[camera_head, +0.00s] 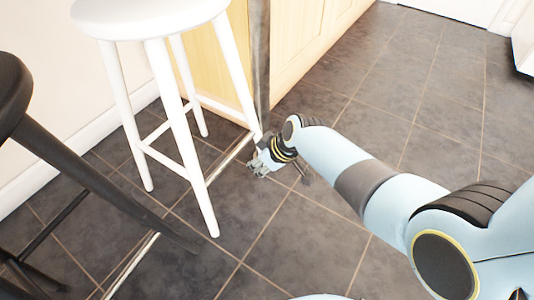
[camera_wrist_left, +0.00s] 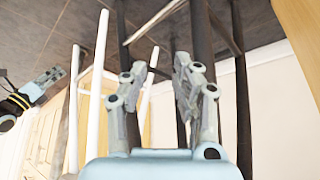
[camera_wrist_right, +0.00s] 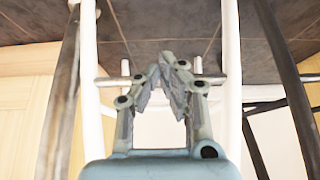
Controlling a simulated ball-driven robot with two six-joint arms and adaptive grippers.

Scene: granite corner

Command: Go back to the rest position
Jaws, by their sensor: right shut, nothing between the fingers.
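My right gripper (camera_head: 258,169) is at the end of the pale blue arm, close beside a leg of the white stool in the head view. In the right wrist view its fingertips (camera_wrist_right: 166,72) meet, with nothing between them. My left gripper is outside the head view. In its own wrist view its two fingers (camera_wrist_left: 158,82) stand apart, with no held object visible between them; dark stool legs show behind. The right gripper also appears at the left edge of the left wrist view.
A white stool (camera_head: 182,120) stands left of my right gripper. A dark stool (camera_head: 90,180) is at the left edge. A wooden cabinet (camera_head: 300,38) stands behind. Tiled floor (camera_head: 400,90) is clear to the right and far side.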

